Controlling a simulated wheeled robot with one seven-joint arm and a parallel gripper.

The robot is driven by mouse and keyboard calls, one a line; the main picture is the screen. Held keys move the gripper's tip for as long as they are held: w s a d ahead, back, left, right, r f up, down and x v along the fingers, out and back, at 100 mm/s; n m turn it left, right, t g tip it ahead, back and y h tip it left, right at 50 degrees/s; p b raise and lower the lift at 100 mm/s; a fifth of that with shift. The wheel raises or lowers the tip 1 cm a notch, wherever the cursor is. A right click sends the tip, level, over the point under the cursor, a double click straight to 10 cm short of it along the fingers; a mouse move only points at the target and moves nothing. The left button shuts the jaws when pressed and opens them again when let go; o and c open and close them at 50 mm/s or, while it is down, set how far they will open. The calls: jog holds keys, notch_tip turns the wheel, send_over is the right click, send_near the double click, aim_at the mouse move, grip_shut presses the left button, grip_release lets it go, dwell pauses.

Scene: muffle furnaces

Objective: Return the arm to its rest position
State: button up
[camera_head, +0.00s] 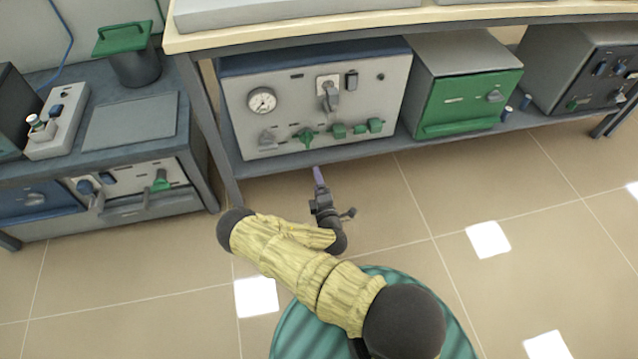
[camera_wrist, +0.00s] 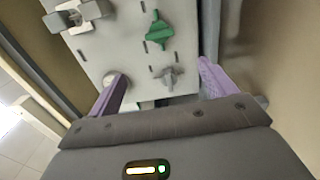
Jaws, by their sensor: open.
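My gripper (camera_head: 318,178) is at the end of my yellow-sleeved arm, low over the floor in front of the shelf under the bench. In the head view its purple fingertips point toward the white front panel (camera_head: 375,98) of the blue-topped furnace unit. In the wrist view my gripper (camera_wrist: 160,85) shows two purple fingers set wide apart, with nothing between them. Beyond them is a pale panel (camera_wrist: 125,62) with a green knob (camera_wrist: 158,31) and grey knobs. The arm is bent, with its elbow out to the left.
A green-fronted furnace (camera_head: 468,97) and a dark unit (camera_head: 590,75) stand on the same shelf to the right. A left bench (camera_head: 130,122) holds a grey pot (camera_head: 135,68) with a green lid. The tabletop edge (camera_head: 400,22) overhangs the shelf. The tiled floor at right is clear.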

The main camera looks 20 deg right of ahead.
dwell(0.4)
notch_tip(320, 180, up, 12)
jog(key=s+d+m+g+h+p, duration=0.15)
jog(key=m+g+h, duration=0.25)
jog(key=m+g, duration=0.85)
jog(key=s+a+r+m+g+y+p, duration=0.3)
jog(key=s+r+m+y, duration=0.2)
jog(key=s+r, duration=1.75)
notch_tip(320, 180, up, 38)
jog(key=w+p, duration=0.2)
jog(key=p, duration=3.5)
jog(key=shift+d, duration=0.2)
